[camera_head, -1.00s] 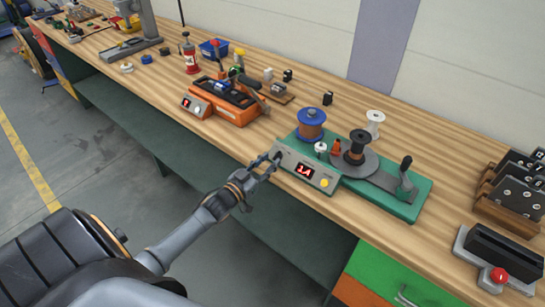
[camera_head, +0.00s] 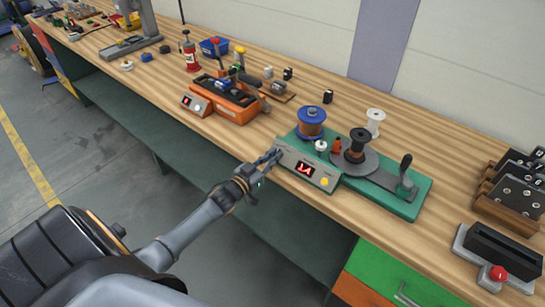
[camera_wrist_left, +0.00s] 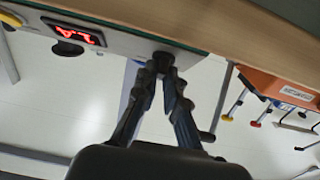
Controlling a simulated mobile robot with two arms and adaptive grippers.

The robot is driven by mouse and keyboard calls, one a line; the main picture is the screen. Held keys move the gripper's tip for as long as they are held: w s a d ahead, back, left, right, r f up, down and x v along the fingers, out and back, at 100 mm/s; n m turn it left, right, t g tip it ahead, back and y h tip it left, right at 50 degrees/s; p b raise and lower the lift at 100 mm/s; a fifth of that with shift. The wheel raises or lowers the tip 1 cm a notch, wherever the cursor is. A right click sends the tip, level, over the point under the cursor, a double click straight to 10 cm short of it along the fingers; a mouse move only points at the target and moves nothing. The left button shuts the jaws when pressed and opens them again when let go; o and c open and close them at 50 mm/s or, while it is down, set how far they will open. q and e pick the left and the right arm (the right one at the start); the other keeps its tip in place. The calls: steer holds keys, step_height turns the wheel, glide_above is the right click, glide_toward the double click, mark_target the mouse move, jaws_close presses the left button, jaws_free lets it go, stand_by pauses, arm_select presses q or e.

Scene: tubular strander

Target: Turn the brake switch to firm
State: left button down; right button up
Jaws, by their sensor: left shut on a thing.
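The green-based strander (camera_head: 400,205) stands on the wooden bench, with a grey front panel (camera_head: 290,161) that bears a red lit display (camera_head: 305,169) and a yellow button (camera_head: 324,181). My left gripper (camera_head: 272,158) is at the left end of this panel. In the left wrist view its fingers (camera_wrist_left: 163,75) are shut on a small dark knob, the brake switch (camera_wrist_left: 163,60), on the panel beside the display (camera_wrist_left: 72,31). The fingers partly cover the knob, and its markings cannot be read. My right gripper is not in view.
An orange device (camera_head: 232,108) stands to the left. A tray with a red button (camera_head: 498,273) is at the right. Bare bench lies between the devices.

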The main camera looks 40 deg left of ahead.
arm_select(q)
steer(key=shift+f+m+h, duration=0.1)
steer(key=shift+m+h, duration=0.2)
steer(key=shift+m, duration=0.1)
steer(key=m+h+b, duration=0.1)
steer(key=m, duration=0.1)
steer(key=m+g+h+b, duration=0.1)
steer(key=m+h, duration=0.1)
steer(key=m+h+b, duration=0.1)
steer(key=m, duration=0.1)
steer(key=shift+w+a+g, duration=0.1)
steer(key=shift+a+g, duration=0.25)
steer(key=shift+g, duration=0.05)
steer(key=shift+w+a+r+m+g+h+b, duration=0.1)
steer(key=shift+m+g+h+b, duration=0.65)
steer(key=shift+m, duration=0.55)
steer(key=shift+a+r+m+g+h+b, duration=0.1)
steer(key=shift+m+g+h+b, duration=0.65)
steer(key=shift+m, duration=0.55)
steer(key=shift+d, duration=0.1)
steer(key=c, duration=1.4)
jaws_free()
steer(key=shift+s, duration=0.2)
steer(key=v, duration=1.1)
steer(key=shift+s+a, duration=0.2)
steer(key=shift+a, duration=0.15)
